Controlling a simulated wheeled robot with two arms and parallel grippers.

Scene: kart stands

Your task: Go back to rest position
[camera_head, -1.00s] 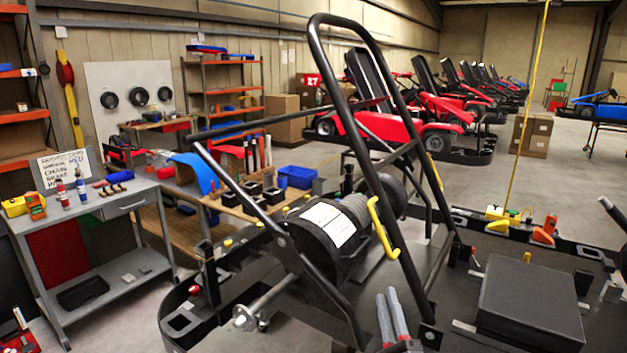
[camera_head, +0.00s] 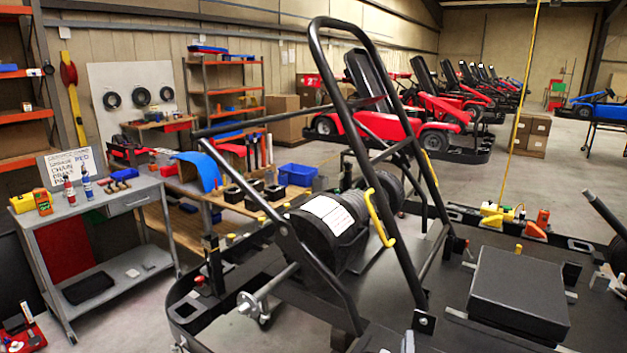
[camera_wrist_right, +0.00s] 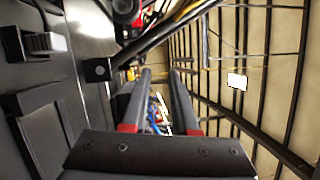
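My right gripper (camera_wrist_right: 160,76) shows in the right wrist view as two dark parallel fingers with red marks near their base. A gap lies between them and nothing is held. In the head view only a small light-grey part of it (camera_head: 408,342) shows at the bottom edge, in front of the kart stand's black frame. My left gripper is not in view. The black tubular hoop (camera_head: 352,85) of the near stand or kart rises in the middle of the head view.
A grey workbench (camera_head: 100,215) with bottles and a sign stands at left. A black box (camera_head: 520,290) sits on the dark platform at right. A wooden table (camera_head: 190,225) with a blue bin (camera_head: 297,175) is behind. Red karts (camera_head: 385,125) line the back. Grey floor is open at back right.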

